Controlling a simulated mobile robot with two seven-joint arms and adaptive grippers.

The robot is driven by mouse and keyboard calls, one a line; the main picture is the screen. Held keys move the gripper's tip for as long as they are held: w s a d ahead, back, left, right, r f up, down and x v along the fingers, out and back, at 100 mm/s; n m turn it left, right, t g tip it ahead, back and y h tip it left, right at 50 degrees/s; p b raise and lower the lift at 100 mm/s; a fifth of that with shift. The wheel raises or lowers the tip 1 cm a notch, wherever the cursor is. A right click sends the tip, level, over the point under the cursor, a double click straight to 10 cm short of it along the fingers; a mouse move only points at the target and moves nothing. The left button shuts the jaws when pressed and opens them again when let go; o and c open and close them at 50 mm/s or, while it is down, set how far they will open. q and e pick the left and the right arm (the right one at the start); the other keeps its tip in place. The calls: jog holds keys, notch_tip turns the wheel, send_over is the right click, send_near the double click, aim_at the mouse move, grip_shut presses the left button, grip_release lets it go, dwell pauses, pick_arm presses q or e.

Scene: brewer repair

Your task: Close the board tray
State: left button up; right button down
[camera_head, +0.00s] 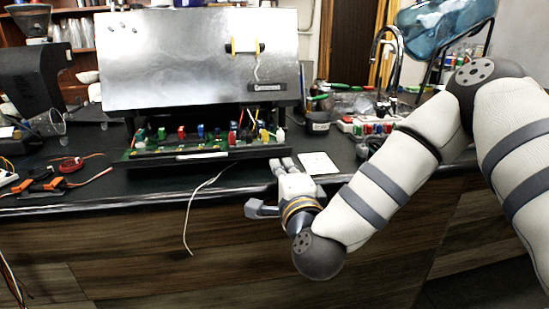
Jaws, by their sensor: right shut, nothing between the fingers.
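The board tray (165,157) sticks out from under the large metal brewer housing (180,80), above the dark counter. It carries a green board with several red, blue, yellow and white parts, and a light strip shows on the middle of its front edge. My right gripper (283,164) is shut and empty at the right end of the tray's front, with its fingers pointing toward the back. I cannot tell whether its fingertips touch the tray. My left gripper is not in view.
A loose white cable (189,215) hangs over the counter's front edge. Pliers and red wire (65,180) lie at the left. A white card (318,163) lies just right of my right gripper. A dark cup (318,122) and a faucet (385,60) stand farther back.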

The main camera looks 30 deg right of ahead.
aim_at(274, 151)
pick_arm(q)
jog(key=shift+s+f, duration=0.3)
pick_arm(e)
jog(key=x, duration=0.6)
jog(key=shift+a+f, duration=0.1)
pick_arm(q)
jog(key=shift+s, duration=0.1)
